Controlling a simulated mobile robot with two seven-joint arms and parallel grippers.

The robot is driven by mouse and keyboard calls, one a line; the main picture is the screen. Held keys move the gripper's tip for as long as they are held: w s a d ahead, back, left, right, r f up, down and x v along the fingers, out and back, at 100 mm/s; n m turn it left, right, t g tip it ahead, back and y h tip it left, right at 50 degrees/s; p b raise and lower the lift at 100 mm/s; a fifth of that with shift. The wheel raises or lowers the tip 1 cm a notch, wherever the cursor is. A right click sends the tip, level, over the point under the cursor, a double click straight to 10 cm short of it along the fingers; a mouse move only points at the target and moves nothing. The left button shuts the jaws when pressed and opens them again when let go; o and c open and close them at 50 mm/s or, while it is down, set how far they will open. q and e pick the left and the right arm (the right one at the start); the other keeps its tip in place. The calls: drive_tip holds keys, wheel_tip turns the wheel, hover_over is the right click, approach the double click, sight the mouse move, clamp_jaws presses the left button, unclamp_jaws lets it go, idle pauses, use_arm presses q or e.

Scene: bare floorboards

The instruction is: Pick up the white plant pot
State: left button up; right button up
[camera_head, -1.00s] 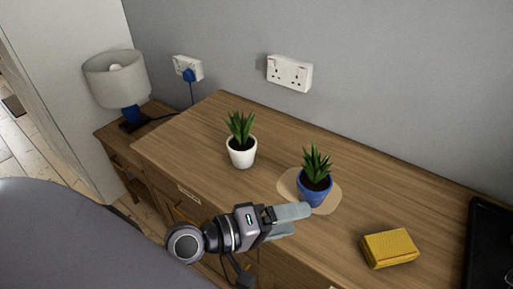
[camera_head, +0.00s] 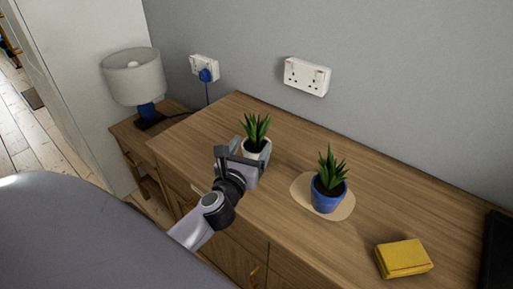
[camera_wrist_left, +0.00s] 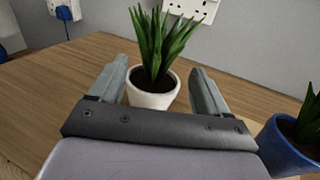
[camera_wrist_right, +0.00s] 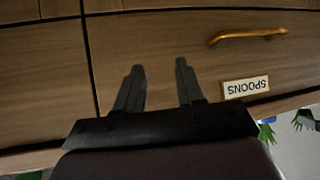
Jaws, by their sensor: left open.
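The white plant pot (camera_head: 256,146) holds a spiky green plant and stands upright on the wooden dresser top. It also shows in the left wrist view (camera_wrist_left: 152,99), between the two fingers. My left gripper (camera_head: 256,150) is open, with one finger on each side of the pot; I cannot tell whether either finger touches it. In the left wrist view, the left gripper (camera_wrist_left: 160,90) has a gap on both sides of the pot. The pot's lower part is partly hidden by the gripper. My right gripper (camera_wrist_right: 160,75) is open and empty in front of a drawer front.
A blue plant pot (camera_head: 328,196) stands on a pale round mat (camera_head: 346,208) to the right. A yellow block-like object (camera_head: 404,259) lies farther right. A lamp (camera_head: 134,78) stands on a lower table at left.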

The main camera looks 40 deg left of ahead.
sight(254, 138)
use_arm(q)
drive_tip(key=shift+x, duration=2.95)
drive_tip(key=shift+a, duration=0.15)
drive_tip(key=c, duration=1.2)
drive_tip(key=shift+c, duration=0.9)
drive_tip(key=shift+r, duration=0.1)
drive_tip(key=shift+r, duration=0.1)
